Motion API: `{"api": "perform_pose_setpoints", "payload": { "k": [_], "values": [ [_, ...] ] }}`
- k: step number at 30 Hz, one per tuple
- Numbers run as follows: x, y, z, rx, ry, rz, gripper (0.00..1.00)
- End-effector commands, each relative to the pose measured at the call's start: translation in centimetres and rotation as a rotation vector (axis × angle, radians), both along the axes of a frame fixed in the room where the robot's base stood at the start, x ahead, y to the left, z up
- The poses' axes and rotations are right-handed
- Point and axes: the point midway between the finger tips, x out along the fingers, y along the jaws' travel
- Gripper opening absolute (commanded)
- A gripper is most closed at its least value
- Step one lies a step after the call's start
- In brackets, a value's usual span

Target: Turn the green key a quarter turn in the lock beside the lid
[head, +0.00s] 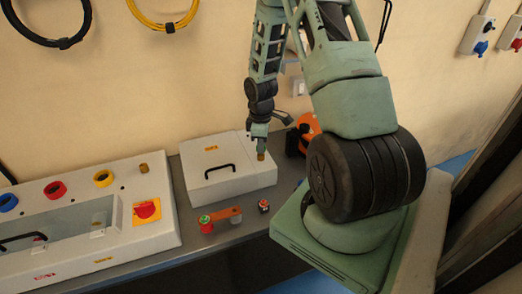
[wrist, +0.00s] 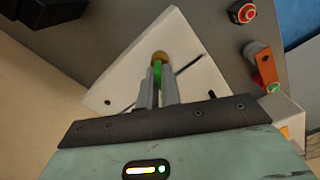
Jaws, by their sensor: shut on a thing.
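The white box (head: 228,182) stands on the grey bench, and its lid carries a black bar handle (head: 207,170). The brass lock (head: 261,156) is on the box to the right of the lid. It also shows in the wrist view (wrist: 160,56). My gripper (head: 259,146) is over the lock, pointing down. In the wrist view my gripper (wrist: 157,88) is shut on the green key (wrist: 157,72), whose green part shows between the fingers against the brass lock. How deep the key sits in the lock is hidden.
A control panel (head: 160,237) with a red knob stands to the left.

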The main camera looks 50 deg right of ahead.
Motion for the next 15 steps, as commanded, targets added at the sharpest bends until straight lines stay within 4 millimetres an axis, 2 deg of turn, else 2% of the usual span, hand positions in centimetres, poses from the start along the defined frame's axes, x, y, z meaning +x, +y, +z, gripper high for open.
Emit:
{"api": "perform_pose_setpoints", "payload": {
  "k": [9,11,15],
  "values": [
    [-0.02,0.01,0.00,0.000,0.000,-0.036,0.00],
    [0.01,0.04,-0.01,0.000,0.001,-0.103,0.00],
    [0.01,0.05,-0.03,0.000,0.001,-0.355,0.00]
  ]
}}
